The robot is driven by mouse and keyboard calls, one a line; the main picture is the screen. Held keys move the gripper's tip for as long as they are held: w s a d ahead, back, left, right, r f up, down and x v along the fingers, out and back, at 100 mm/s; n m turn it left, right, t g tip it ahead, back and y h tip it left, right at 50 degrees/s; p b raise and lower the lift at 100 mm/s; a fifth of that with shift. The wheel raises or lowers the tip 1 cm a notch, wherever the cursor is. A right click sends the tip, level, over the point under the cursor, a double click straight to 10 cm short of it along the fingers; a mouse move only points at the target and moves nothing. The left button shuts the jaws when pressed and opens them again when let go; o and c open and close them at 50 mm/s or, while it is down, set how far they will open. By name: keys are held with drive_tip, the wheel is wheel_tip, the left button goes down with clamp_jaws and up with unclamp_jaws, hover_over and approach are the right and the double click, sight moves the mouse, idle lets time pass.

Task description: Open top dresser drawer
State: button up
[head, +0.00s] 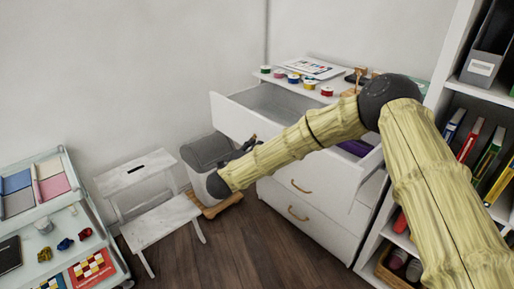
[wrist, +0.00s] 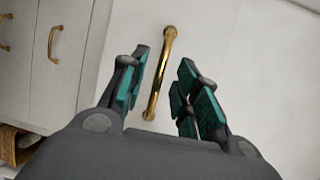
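The white dresser (head: 322,210) stands in the middle right of the head view. Its top drawer (head: 232,116) is pulled out, with part of its inside showing. My arm hides much of the drawer front. My gripper (head: 251,141) is small and dark beside that front in the head view. In the wrist view my gripper (wrist: 163,85) has its teal-padded fingers apart. A gold bar handle (wrist: 160,72) on a white front lies between the fingers, with visible gaps on both sides. I cannot tell whether it is touched.
Lower drawers with gold handles (head: 300,187) look shut. Thread spools (head: 294,78) and papers lie on the dresser top. A grey bin (head: 207,152) and a white step stool (head: 160,222) stand left. A shelf (head: 455,87) stands right. Wooden floor (head: 235,255) is clear in front.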

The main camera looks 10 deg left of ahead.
drive_tip(key=f+v, duration=0.1)
drive_tip(key=v, duration=0.8)
drive_tip(key=shift+r, duration=0.4)
drive_tip(key=s+d+f+n+g+y+p, duration=0.3)
drive_tip(key=s+d+f+n, duration=0.55)
drive_tip(key=f, duration=0.35)
drive_tip(key=s+d+f+n+g+y+p, duration=0.35)
drive_tip(key=s+d+f+n, duration=0.35)
drive_tip(key=s+f, duration=0.35)
drive_tip(key=s+d+n+g+p, duration=0.1)
drive_tip(key=s+d+n+g, duration=0.1)
drive_tip(key=s+d, duration=0.4)
drive_tip(key=s+d+f+n+g+p, duration=0.1)
drive_tip(key=s+d+g, duration=0.3)
drive_tip(key=s, duration=0.9)
drive_tip(key=s+d+f+n+g+h+p, duration=0.1)
drive_tip(key=s+d+n+g, duration=0.2)
drive_tip(key=s+d, duration=0.6)
drive_tip(key=shift+s+d+f+p, duration=0.15)
drive_tip(key=shift+d+f+p, duration=0.05)
drive_tip(key=shift+p, duration=0.1)
drive_tip(key=shift+n, duration=0.25)
drive_tip(key=shift+o, duration=0.5)
